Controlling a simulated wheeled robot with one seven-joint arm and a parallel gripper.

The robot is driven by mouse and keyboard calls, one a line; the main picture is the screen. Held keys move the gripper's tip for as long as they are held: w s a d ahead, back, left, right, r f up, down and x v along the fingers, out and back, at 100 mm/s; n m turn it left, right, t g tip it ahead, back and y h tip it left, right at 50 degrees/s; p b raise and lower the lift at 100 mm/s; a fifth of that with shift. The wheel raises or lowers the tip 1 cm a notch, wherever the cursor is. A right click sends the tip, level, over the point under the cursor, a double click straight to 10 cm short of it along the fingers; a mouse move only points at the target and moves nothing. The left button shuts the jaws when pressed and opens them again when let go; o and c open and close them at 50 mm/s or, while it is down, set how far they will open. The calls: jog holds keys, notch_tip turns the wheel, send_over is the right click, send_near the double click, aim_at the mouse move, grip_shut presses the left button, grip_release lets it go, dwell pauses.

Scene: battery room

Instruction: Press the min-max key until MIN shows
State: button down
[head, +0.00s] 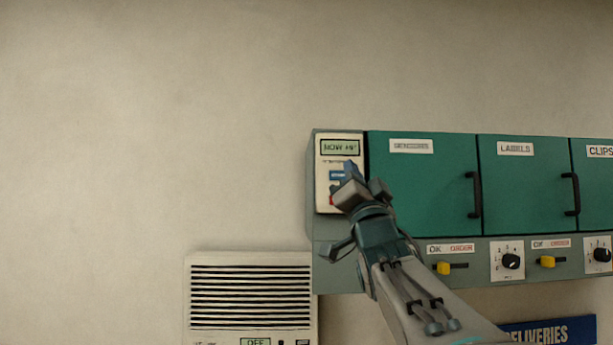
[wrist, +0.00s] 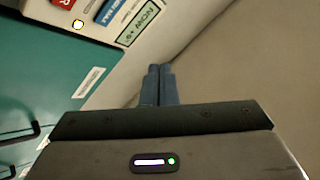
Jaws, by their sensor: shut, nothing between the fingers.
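The cream thermometer panel (head: 325,187) is at the left end of the wall cabinet. Its display (head: 340,147) begins with NOW; the reading after it is hard to make out. The display also shows in the wrist view (wrist: 140,22), rotated, again with NOW. Beside it is the blue min-max key (wrist: 113,11), then a red key (wrist: 62,3). In the head view the blue key (head: 338,175) is partly covered by my gripper (head: 349,170). My gripper's fingers (wrist: 158,70) are shut and empty. In the wrist view they appear clear of the keys; I cannot tell the distance to the panel.
Green cabinet doors (head: 420,185) with dark handles (head: 476,195) run to the right. Below are yellow sliders (head: 443,268) and black dials (head: 511,261). A louvred vent unit (head: 250,300) reading OFF is at lower left. A blue DELIVERIES sign (head: 550,331) is lower right. The wall at left is bare.

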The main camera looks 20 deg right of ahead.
jog(key=p, duration=0.4)
send_near(339, 166)
notch_tip(339, 166, up, 4)
jog(key=shift+w+d+f, duration=0.1)
jog(key=shift+w, duration=0.9)
jog(key=shift+w, duration=0.1)
dwell(0.9)
jog(key=shift+w+d, duration=0.1)
jog(key=shift+w, duration=0.2)
jog(key=shift+w+d, duration=0.1)
jog(key=shift+w, duration=0.25)
dwell(0.6)
jog(key=shift+s+b, duration=0.1)
jog(key=shift+b, duration=0.25)
jog(key=shift+s+f+b, duration=0.15)
jog(key=shift+s+b, duration=0.15)
jog(key=shift+b, duration=0.15)
jog(key=shift+s, duration=0.3)
